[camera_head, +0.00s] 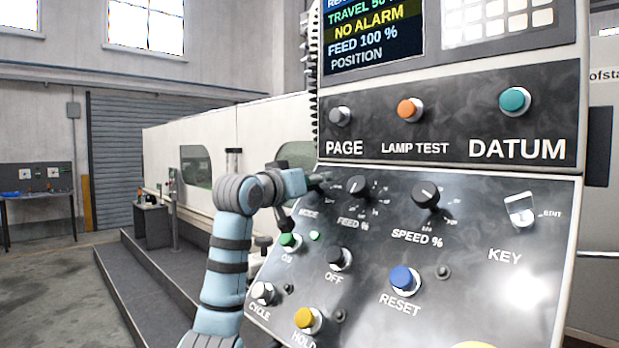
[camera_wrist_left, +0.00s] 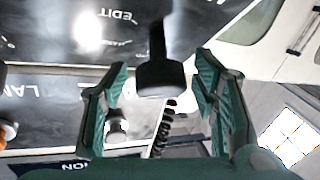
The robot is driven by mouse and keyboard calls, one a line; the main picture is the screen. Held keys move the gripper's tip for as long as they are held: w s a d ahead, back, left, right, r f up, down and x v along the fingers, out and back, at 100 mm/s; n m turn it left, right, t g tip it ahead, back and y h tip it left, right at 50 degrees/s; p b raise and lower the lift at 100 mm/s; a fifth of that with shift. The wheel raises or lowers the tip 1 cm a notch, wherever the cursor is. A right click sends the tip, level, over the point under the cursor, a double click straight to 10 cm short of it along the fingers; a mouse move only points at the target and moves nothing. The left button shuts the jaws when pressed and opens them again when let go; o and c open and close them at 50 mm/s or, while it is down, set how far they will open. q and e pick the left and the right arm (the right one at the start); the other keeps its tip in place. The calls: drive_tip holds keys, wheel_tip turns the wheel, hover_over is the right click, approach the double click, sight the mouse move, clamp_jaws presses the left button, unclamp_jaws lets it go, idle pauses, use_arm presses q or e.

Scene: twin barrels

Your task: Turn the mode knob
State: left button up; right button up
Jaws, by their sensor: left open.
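The black mode knob (camera_wrist_left: 160,78) stands out from the dark panel in the left wrist view, between the two teal fingers of my left gripper (camera_wrist_left: 161,68). The fingers are open, with a visible gap on each side of the knob. An EDIT label shows on the panel beside it. In the head view my left gripper (camera_head: 319,181) is at the panel's upper left edge, above the MODE label (camera_head: 308,213). It hides the knob there. My right gripper is not in view.
The FEED knob (camera_head: 357,187) is close to the right of my gripper, with the SPEED knob (camera_head: 426,195) farther right. The green ON button (camera_head: 290,241) and OFF button (camera_head: 340,258) sit below. The PAGE button (camera_head: 340,116) is above.

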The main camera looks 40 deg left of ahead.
use_arm(q)
drive_tip(key=shift+s, duration=0.1)
drive_tip(key=shift+c, duration=0.3)
drive_tip(key=c, duration=1.1)
drive_tip(key=shift+m+h, duration=0.3)
drive_tip(key=shift+m, duration=0.1)
drive_tip(key=m+h+p, duration=0.2)
drive_tip(key=m, duration=0.1)
drive_tip(key=shift+r+m+t+h, duration=0.1)
drive_tip(key=shift+m+t+h, duration=0.2)
drive_tip(key=shift+t, duration=0.1)
drive_tip(key=m+h+p, duration=0.2)
drive_tip(key=m, duration=0.1)
drive_tip(key=m+h+p, duration=0.3)
drive_tip(key=m, duration=0.1)
drive_tip(key=shift+r+m+g+h, duration=0.15)
drive_tip(key=shift+m+g+h, duration=0.15)
drive_tip(key=shift+g, duration=0.1)
drive_tip(key=m+g+h+p, duration=0.1)
drive_tip(key=m+p, duration=0.1)
drive_tip(key=m, duration=0.1)
drive_tip(key=shift+h, duration=0.4)
drive_tip(key=shift+m+g+h, duration=0.3)
drive_tip(key=shift+m+h, duration=0.2)
drive_tip(key=shift+m, duration=0.3)
drive_tip(key=shift+f+m+p, duration=0.25)
drive_tip(key=shift+m+p, duration=0.05)
